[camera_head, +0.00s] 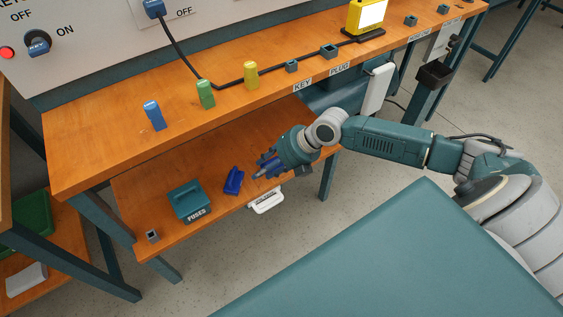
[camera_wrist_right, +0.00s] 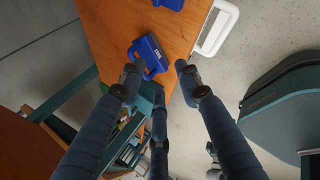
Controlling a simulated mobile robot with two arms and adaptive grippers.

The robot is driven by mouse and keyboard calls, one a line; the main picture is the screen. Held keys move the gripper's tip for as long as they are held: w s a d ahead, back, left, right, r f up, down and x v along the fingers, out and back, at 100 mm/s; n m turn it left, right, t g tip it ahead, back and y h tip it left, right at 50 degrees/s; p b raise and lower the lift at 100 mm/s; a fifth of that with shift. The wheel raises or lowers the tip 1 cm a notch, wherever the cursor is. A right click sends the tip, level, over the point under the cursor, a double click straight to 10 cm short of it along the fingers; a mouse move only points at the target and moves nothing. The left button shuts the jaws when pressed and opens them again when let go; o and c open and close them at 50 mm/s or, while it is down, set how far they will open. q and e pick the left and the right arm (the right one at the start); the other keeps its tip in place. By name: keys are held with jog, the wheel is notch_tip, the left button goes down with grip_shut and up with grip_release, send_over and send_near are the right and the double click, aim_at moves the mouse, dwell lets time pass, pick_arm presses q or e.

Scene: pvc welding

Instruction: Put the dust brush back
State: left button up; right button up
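I cannot pick out a dust brush for certain. A blue block-like thing (camera_head: 233,181) lies on the lower wooden shelf (camera_head: 165,235). In the right wrist view a blue thing with a small pale label (camera_wrist_right: 150,54) lies just beyond my fingertips. My right gripper (camera_head: 264,167) is over the front part of the shelf, right of the blue thing. In the right wrist view its fingers (camera_wrist_right: 159,76) are spread apart, with nothing held between them. A white handle-like piece (camera_head: 266,201) is at the shelf's front edge, also in the wrist view (camera_wrist_right: 216,28). My left gripper is out of view.
A teal box marked FUSES (camera_head: 190,201) and a small grey socket (camera_head: 152,236) stand on the lower shelf. The upper worktop (camera_head: 115,143) overhangs it, with blue, green and yellow blocks and a cable. A teal surface (camera_head: 390,260) fills the lower right.

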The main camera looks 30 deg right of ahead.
jog(key=s+d, duration=0.4)
jog(key=s+a+f+m+t, duration=0.1)
jog(key=a+f+m, duration=0.3)
jog(key=a+m, duration=0.2)
jog(key=a+f+m+t, duration=0.1)
jog(key=a+f+m, duration=0.2)
jog(key=a+m, duration=0.3)
jog(key=s+d+f+m+g+h, duration=0.1)
jog(key=s+d+f+m+h, duration=0.1)
jog(key=s+f+m, duration=0.3)
jog(key=s+d+f+m+h, duration=0.1)
jog(key=s+f, duration=0.1)
jog(key=f, duration=0.6)
jog(key=s+f+m+g+h, duration=0.1)
jog(key=s+f+m+g, duration=0.1)
jog(key=s+f, duration=0.4)
jog(key=s+d+f+m+g+h, duration=0.1)
jog(key=s+f+m, duration=0.4)
jog(key=s, duration=0.6)
jog(key=shift+s+f+g, duration=0.2)
jog(key=shift+f+g, duration=0.4)
jog(key=shift+f, duration=0.1)
jog(key=shift+d, duration=0.15)
